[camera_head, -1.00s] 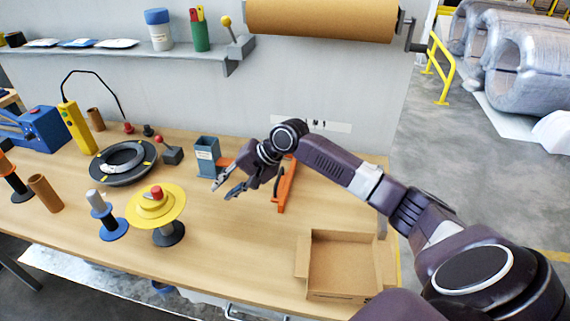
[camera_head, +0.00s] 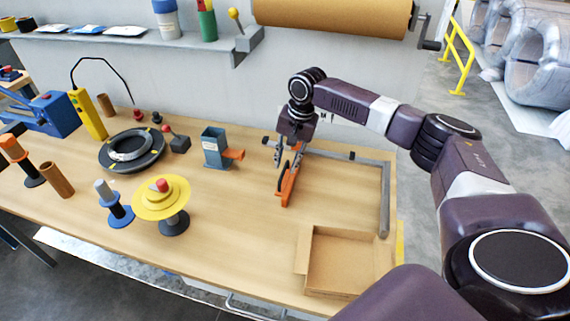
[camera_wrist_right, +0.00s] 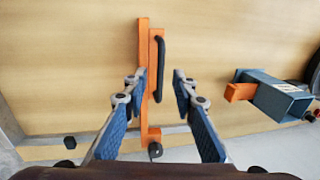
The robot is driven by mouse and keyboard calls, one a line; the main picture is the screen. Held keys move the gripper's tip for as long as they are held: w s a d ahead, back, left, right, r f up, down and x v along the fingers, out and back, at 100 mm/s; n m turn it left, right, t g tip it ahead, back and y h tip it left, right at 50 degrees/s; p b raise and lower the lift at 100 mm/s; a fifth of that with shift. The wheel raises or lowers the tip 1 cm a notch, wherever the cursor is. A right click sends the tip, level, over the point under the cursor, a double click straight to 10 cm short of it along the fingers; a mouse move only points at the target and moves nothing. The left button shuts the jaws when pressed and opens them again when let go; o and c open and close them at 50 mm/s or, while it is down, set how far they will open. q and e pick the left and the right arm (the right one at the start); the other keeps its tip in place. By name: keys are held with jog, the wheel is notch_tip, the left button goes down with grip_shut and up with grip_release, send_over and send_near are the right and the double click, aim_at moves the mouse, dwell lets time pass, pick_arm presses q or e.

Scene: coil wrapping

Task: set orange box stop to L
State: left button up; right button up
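The orange box stop (camera_head: 287,188) is a long orange bar with a dark handle, on the bench right of centre by a grey rail (camera_head: 385,200). In the right wrist view the stop (camera_wrist_right: 150,105) runs up the picture, with its black handle (camera_wrist_right: 161,62) on its right side. My right gripper (camera_head: 286,166) points down over the stop. In the wrist view its blue-padded fingers (camera_wrist_right: 158,78) are open, one on each side of the stop and handle. I cannot tell how far above them the fingertips are. No L mark is readable. My left gripper is out of view.
A blue-grey holder (camera_head: 213,148) with an orange tab stands left of the gripper. An open cardboard box (camera_head: 347,262) lies at the front right. A yellow disc stand (camera_head: 160,198) and a black ring (camera_head: 132,150) are further left. Bench around the stop is clear.

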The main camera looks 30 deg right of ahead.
jog(key=shift+w+a+f, duration=0.15)
jog(key=shift+f, duration=1)
grip_shut()
